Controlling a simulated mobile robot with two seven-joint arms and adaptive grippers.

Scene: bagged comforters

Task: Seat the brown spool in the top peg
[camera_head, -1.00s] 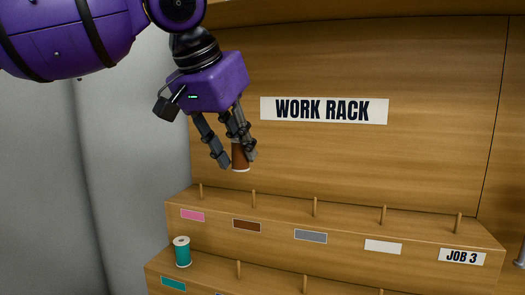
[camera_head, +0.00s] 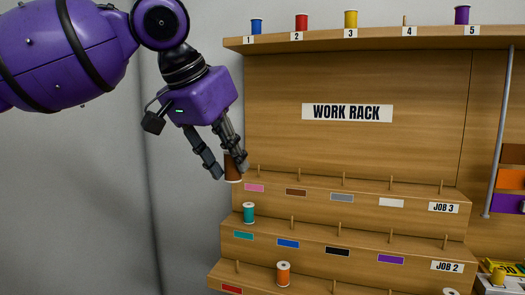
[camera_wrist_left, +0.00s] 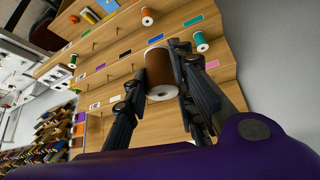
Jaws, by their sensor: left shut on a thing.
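The brown spool (camera_head: 232,170) is held in my left gripper (camera_head: 231,174), whose fingers are shut around it. In the head view it appears at the left end of the rack's top step, left of the pink-labelled peg (camera_head: 259,170). The peg (camera_head: 301,174) behind the brown label (camera_head: 296,192) is empty and lies to the right of the spool. In the left wrist view the brown spool (camera_wrist_left: 160,74) sits between the fingers with its pale end toward the camera. My right gripper is not in view.
A teal spool (camera_head: 249,212) stands on the middle step, below the held spool. An orange spool (camera_head: 283,273) stands on the lowest step. Several spools line the upper shelf (camera_head: 380,38). The top step's other pegs are bare.

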